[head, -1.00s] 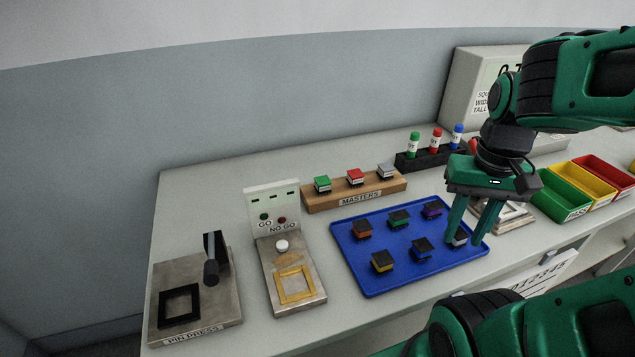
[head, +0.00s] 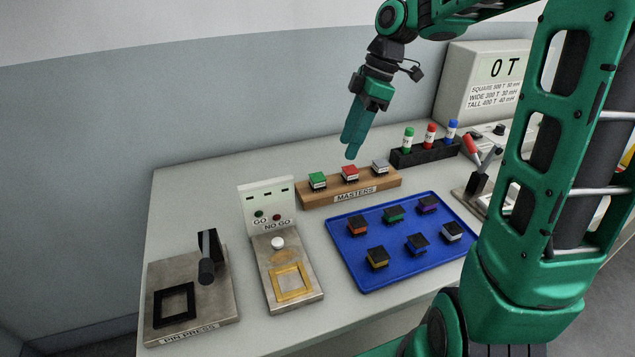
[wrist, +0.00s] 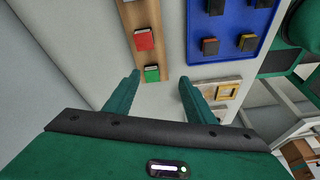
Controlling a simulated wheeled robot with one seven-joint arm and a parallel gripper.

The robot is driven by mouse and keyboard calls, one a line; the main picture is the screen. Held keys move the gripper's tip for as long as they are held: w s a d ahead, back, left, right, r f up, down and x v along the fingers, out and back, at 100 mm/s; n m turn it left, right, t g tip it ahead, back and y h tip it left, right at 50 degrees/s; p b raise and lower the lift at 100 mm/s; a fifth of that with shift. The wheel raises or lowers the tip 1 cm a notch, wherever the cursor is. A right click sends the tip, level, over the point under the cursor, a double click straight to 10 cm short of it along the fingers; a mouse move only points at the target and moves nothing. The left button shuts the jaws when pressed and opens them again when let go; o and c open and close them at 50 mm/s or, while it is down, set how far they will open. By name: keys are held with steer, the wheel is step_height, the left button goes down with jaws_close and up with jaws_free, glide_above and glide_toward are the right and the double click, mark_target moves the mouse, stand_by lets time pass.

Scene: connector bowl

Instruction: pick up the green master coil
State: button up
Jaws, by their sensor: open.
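The green master coil (head: 317,180) sits at the left end of the wooden MASTERS rack (head: 322,198), beside the red master coil (head: 349,173) and a grey one (head: 380,166). My gripper (head: 352,150) is in the air above the rack, fingers pointing down, nearest the red coil in the head view. In the wrist view the green coil (wrist: 152,74) lies ahead, between the lines of my two open fingers (wrist: 158,78), with the red coil (wrist: 143,40) beyond it. The gripper is empty and apart from the coils.
A blue tray (head: 362,279) with several dark-topped coils lies in front of the rack. The GO/NO GO gauge (head: 262,210) stands left of it, and the pin press (head: 222,300) farther left. A dark holder (head: 408,157) with three coloured bottles stands behind, to the right.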

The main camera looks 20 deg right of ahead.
mark_target(318, 176)
steer(key=shift+w+a+f+n+y, duration=0.15)
steer(key=shift+w+a+f+n, duration=0.35)
steer(key=shift+a+f, duration=0.85)
steer(key=shift+w+a+f+n+y, duration=0.1)
steer(key=shift+w+a+f+n, duration=0.5)
steer(key=shift+f, duration=1.2)
steer(key=shift+w+a+f+n+y, duration=0.25)
steer(key=shift+a+f+n, duration=0.35)
steer(key=shift+a+f, duration=0.8)
steer(key=shift+d+f, duration=0.2)
steer(key=c, duration=1.2)
